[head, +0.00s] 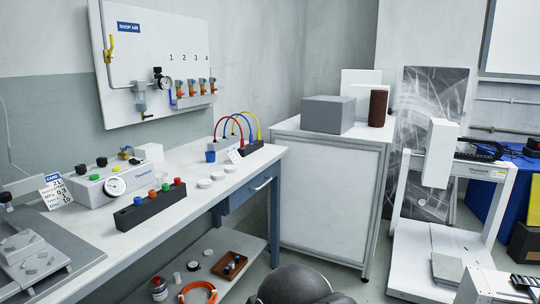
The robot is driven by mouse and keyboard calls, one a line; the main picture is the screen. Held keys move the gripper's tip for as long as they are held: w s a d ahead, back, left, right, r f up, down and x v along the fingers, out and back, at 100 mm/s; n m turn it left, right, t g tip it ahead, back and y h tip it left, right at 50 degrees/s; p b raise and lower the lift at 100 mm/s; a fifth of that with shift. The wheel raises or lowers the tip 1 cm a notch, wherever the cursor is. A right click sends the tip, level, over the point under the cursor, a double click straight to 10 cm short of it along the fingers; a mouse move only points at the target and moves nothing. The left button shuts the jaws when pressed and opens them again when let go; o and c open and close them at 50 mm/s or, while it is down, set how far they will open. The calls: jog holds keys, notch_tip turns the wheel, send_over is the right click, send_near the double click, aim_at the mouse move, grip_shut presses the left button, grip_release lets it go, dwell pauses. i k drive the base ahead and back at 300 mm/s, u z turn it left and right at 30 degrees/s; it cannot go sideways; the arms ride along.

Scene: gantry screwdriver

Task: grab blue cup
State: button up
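A small blue cup (210,156) stands on the white workbench top (190,216), toward its far end. It is left of the black block with looped red, blue and yellow cables and behind the white round pieces. It looks upright, but it is too small to make out its inside. My gripper's fingers are not seen in the head view, so I cannot tell how they stand relative to the cup.
A black block with coloured knobs (150,206) and a gauge box (103,187) stand on the bench nearer me. White round pieces (204,183) lie in front of the cup. A white cabinet (328,190) stands right of the bench. A gantry frame (440,205) is at right.

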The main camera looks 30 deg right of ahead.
aim_at(210, 155)
jog(key=z, duration=1.35)
jog(key=i, duration=1)
jog(key=u, duration=1.05)
